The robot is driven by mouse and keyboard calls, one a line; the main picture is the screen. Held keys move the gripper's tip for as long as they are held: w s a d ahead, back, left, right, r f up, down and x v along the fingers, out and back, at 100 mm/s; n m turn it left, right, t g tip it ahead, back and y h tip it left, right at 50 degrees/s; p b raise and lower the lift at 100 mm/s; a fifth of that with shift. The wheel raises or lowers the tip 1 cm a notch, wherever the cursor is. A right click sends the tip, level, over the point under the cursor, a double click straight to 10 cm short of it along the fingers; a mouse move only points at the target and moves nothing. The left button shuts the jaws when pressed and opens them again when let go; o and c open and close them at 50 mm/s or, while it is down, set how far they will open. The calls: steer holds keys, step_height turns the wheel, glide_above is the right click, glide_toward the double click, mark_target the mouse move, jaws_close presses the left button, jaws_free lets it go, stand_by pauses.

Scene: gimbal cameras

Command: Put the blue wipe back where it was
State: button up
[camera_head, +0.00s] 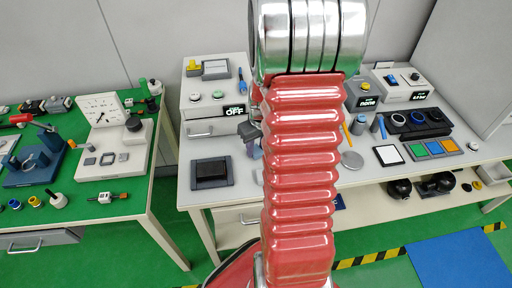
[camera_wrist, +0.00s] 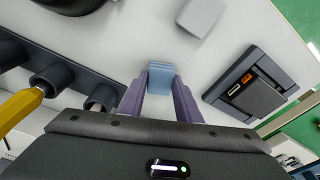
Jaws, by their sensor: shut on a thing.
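The blue wipe (camera_wrist: 161,78) is a small, light blue folded piece in the wrist view. My gripper (camera_wrist: 160,88) is shut on it, with one purple finger on each side. The white table surface shows beneath it; I cannot tell whether the wipe touches that surface. In the head view my red arm covers the middle of the workbench (camera_head: 240,205).
A dark square tray with a black device (camera_wrist: 250,87) lies right of my gripper in the wrist view. A dark holder (camera_wrist: 58,80) with a yellow pen (camera_wrist: 20,107) is at left. A pale block (camera_wrist: 200,15) lies beyond. Bare white surface surrounds the wipe.

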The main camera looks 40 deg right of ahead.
steer(key=o, duration=1)
steer(key=shift+f, duration=0.1)
steer(key=r, duration=0.4)
steer(key=s+r, duration=0.1)
steer(key=r, duration=0.7)
steer(key=shift+s+a, duration=0.2)
steer(key=shift+s, duration=0.2)
steer(key=s+a+r+t, duration=0.1)
steer(key=a+r, duration=0.3)
steer(key=a, duration=0.5)
steer(key=s+a+r+n+t, duration=0.1)
steer(key=s+a+r, duration=0.3)
steer(key=a, duration=0.5)
steer(key=s+a+r+n+t, duration=0.1)
steer(key=s+a+r, duration=0.2)
steer(key=a, duration=0.6)
steer(key=shift+s+r+t, duration=0.1)
steer(key=shift+r+t, duration=0.3)
steer(key=shift+r, duration=0.4)
